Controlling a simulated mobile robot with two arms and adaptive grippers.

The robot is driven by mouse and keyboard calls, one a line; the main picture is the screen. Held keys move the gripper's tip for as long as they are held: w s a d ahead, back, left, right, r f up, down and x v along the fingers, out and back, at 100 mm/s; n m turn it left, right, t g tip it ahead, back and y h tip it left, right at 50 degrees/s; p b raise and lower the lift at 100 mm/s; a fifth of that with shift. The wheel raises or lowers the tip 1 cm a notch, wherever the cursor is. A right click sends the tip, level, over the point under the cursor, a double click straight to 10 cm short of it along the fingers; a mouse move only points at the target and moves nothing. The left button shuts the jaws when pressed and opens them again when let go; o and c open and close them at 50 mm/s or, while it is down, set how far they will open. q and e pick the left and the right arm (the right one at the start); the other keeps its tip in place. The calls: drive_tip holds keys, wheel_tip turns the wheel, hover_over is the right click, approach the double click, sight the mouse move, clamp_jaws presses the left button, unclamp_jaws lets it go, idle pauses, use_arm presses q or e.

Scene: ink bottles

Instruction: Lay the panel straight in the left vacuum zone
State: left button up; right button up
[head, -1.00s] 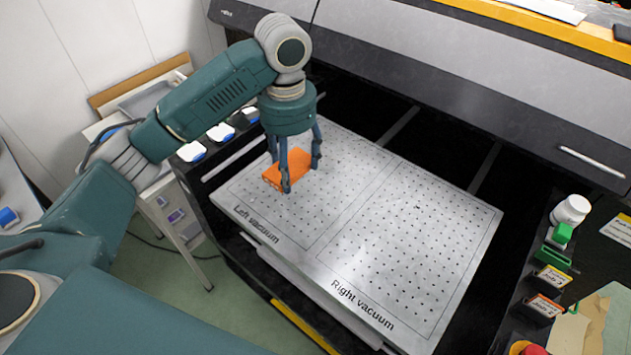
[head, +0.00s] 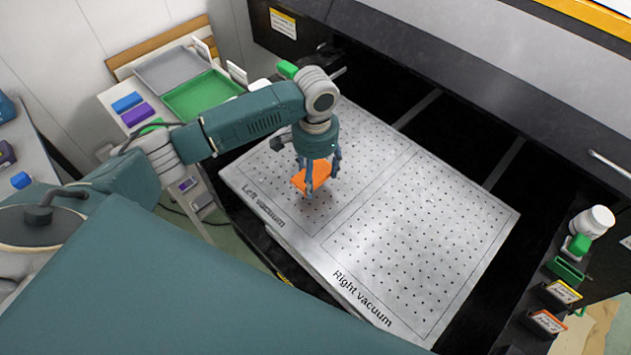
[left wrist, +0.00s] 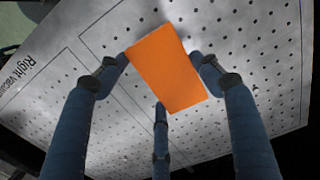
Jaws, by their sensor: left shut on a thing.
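The panel is a flat orange rectangle (head: 313,177). It also shows in the left wrist view (left wrist: 167,70), turned at an angle to the rows of holes. My left gripper (head: 316,178) is shut on it, with fingers on both sides and one more finger at its edge in the left wrist view (left wrist: 165,85). The panel is over the left vacuum zone (head: 262,178), a perforated metal area labelled "Left vacuum". I cannot tell whether the panel touches the plate. My right gripper is not in view.
The right vacuum zone (head: 420,245) is bare. A white bottle (head: 592,222), green pieces and labelled holders (head: 548,322) stand along the right edge. A green tray (head: 202,96) and a grey tray (head: 172,68) lie on a side table at the left. The dark printer body (head: 440,60) rises behind the plate.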

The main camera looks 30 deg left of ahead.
sight(315, 178)
use_arm(q)
drive_tip(key=shift+s+f, duration=0.15)
drive_tip(key=shift+f, duration=0.6)
wheel_tip(315, 178, down, 2)
drive_tip(key=shift+f+p, duration=0.25)
drive_tip(key=shift+p, duration=0.1)
drive_tip(key=shift+f, duration=0.45)
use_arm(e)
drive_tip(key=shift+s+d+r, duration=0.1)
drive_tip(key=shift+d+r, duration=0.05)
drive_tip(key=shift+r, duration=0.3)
use_arm(q)
drive_tip(key=o, duration=1.2)
drive_tip(key=shift+c, duration=0.2)
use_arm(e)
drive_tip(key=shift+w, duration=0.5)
use_arm(q)
wheel_tip(315, 178, up, 12)
drive_tip(key=shift+r+b, duration=0.1)
drive_tip(key=shift+b, duration=0.95)
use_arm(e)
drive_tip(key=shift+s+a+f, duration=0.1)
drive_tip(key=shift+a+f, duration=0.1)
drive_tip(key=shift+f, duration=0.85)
